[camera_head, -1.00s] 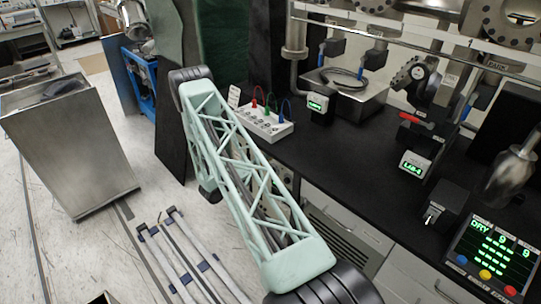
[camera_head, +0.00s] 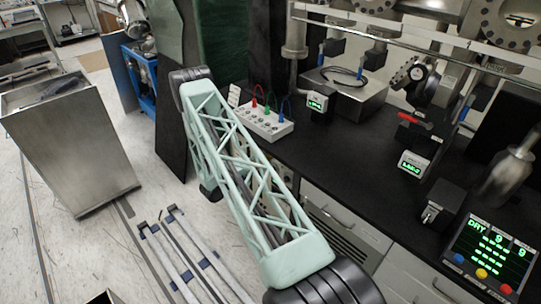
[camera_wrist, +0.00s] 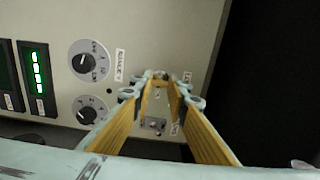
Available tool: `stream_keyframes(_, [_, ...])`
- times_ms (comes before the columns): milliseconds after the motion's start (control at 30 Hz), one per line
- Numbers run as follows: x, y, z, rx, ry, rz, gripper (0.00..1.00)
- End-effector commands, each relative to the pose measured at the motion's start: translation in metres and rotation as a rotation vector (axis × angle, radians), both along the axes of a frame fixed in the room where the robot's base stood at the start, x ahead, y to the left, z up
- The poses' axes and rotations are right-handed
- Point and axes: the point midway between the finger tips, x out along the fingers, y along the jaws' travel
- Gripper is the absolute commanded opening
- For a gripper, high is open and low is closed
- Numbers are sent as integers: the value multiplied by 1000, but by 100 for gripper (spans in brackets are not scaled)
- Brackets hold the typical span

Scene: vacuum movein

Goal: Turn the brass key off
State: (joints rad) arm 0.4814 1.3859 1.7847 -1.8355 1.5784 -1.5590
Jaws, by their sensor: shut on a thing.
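My gripper (camera_wrist: 159,84) shows in the wrist view, its yellow-sided fingers reaching to a pale panel (camera_wrist: 140,28). Its tips are closed around a small brass-coloured piece, which I take to be the brass key (camera_wrist: 159,75). The fingertips hide most of it, so its turn angle cannot be read. The gripper and this key cannot be made out in the head view, where my pale green arm link crosses the middle.
The panel carries an upper dial (camera_wrist: 88,61), a lower dial (camera_wrist: 90,109) and a lit green display (camera_wrist: 36,82) left of the fingers. The head view shows a black bench (camera_head: 340,155), a control box (camera_head: 490,255) and a metal bin (camera_head: 70,145).

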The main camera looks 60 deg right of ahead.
Motion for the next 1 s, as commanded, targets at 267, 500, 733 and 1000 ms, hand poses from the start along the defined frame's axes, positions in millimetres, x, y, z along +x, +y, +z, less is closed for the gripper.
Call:
stream_keyframes(267, [-1,0,-1,1,1,-1,18])
stream_keyframes(500, [0,0,0,0,0,0,28])
stream_keyframes(733, [0,1,0,0,-1,0,28])
stream_keyframes(1000, [3,11,0,0,-1,2,28])
